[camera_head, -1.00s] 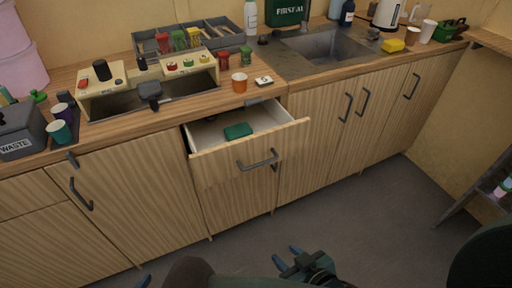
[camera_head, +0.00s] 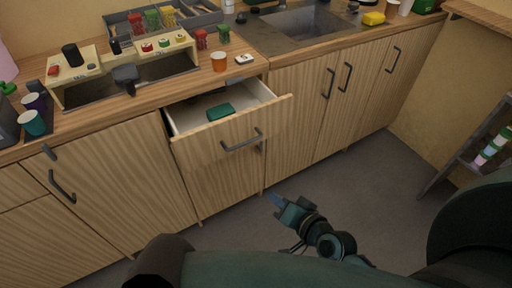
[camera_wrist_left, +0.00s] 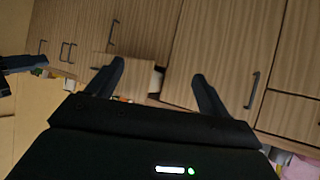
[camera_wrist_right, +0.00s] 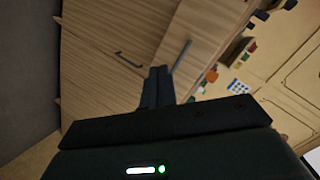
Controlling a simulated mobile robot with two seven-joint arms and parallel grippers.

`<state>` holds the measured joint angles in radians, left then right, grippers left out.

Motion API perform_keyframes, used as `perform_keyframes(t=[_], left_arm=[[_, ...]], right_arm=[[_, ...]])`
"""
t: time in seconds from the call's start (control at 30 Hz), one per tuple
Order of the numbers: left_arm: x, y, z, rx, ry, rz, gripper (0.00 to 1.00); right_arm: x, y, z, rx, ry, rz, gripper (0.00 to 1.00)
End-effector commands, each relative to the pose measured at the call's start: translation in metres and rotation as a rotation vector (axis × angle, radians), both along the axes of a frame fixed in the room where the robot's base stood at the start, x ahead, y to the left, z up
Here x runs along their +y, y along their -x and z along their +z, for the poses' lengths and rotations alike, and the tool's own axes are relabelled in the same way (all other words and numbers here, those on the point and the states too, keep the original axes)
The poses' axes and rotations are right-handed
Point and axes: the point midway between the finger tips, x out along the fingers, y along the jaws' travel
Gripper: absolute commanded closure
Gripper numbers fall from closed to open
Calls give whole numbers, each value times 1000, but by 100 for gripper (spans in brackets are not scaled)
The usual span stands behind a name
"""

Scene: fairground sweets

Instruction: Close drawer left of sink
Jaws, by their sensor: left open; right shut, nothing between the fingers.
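The drawer (camera_head: 205,150) left of the sink (camera_head: 312,24) stands pulled out, its wooden front with a dark bar handle (camera_head: 242,141). A green item (camera_head: 221,112) lies inside its white interior. My right gripper (camera_head: 275,199) is shut and empty, in front of and below the drawer, to the right of its handle and apart from it. Its closed fingers also show in the right wrist view (camera_wrist_right: 158,86), with wooden fronts beyond. My left gripper (camera_wrist_left: 155,85) is open and empty in the left wrist view, with the pulled-out drawer (camera_wrist_left: 124,72) beyond its fingers. The head view does not show its fingers.
Closed cupboards flank the drawer. The grey floor (camera_head: 350,180) before them is clear. A shelf rack (camera_head: 480,150) stands at the right.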

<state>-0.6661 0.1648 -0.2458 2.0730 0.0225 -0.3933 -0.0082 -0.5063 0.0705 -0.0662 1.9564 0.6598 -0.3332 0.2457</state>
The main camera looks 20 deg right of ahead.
Motion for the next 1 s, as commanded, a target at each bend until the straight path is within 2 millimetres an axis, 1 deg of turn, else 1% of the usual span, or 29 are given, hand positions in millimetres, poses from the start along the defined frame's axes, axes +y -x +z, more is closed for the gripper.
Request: perform_keyframes(t=[0.03, 0.1, 0.2, 0.3, 0.47, 0.57, 0.8, 1.0], left_arm=[[-1, -1, -1, -9, 3, -3, 20], [-2, -2, -1, -15, 5, -7, 20], [-4, -2, 0, -23, 7, -12, 20], [-5, -3, 2, -29, 9, -16, 20], [-6, -2, 4, -29, 11, -20, 20], [-6, -1, 5, -27, 10, -20, 20], [-5, 0, 2, -17, 5, -18, 20], [-3, 0, -3, -14, 3, -16, 20]], right_arm=[[-7, -14, 2, -6, -131, -64, 100], [-17, -28, 9, -10, -309, -143, 100], [-29, -42, 18, -20, -500, -221, 100], [-35, -49, 23, -24, -610, -261, 100], [-36, -61, 24, -28, -651, -275, 100], [-33, -75, 22, -27, -650, -273, 100], [-22, -125, 12, -28, -648, -271, 100], [-14, -161, 3, -27, -645, -271, 100]])
